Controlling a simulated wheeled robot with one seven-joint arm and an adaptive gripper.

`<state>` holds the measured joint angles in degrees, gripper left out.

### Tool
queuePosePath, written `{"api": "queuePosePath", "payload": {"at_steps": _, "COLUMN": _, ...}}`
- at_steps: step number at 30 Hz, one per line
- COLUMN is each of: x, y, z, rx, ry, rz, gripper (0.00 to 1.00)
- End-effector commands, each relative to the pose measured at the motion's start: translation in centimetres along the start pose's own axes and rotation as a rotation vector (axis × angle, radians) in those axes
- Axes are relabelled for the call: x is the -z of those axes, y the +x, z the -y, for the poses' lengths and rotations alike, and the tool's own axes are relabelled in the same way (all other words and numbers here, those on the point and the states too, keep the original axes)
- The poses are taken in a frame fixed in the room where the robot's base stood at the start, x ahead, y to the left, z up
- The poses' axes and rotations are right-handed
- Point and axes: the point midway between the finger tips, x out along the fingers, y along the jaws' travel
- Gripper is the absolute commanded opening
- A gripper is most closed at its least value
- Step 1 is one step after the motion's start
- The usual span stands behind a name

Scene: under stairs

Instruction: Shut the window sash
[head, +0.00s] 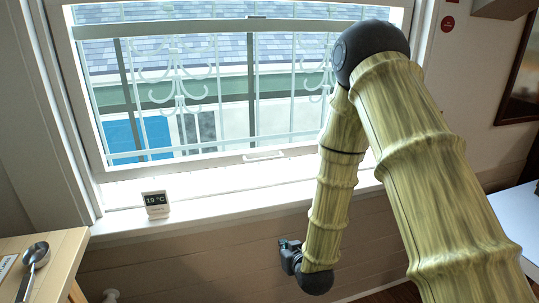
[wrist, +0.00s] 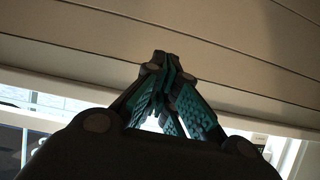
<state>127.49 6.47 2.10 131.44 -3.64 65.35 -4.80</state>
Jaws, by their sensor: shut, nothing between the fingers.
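The window sash (head: 200,158) is a white-framed pane in the white window frame, with a pale handle (head: 263,155) on its bottom rail. The rail appears to sit above the white sill (head: 225,201); I cannot tell how large any gap under it is. My gripper (head: 284,244) is small and dark in the head view, below the sill's front edge, in front of the panelled wall and apart from the sash. In the wrist view my gripper (wrist: 162,62) has its fingertips together and empty, with teal pads. My arm covers the sash's right end in the head view.
A wooden surface (head: 52,247) with a metal scoop (head: 34,255) is at the lower left. A white surface (head: 518,215) is at the right. Panelled wall (head: 190,262) lies below the sill.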

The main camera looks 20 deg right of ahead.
Motion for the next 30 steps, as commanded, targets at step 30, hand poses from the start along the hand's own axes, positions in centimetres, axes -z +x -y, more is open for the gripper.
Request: {"api": "queuePosePath", "payload": {"at_steps": 30, "x": 31.5, "y": 0.5, "z": -0.1, "rx": -0.007, "ry": -0.031, "rz": -0.624, "gripper": 0.00}}
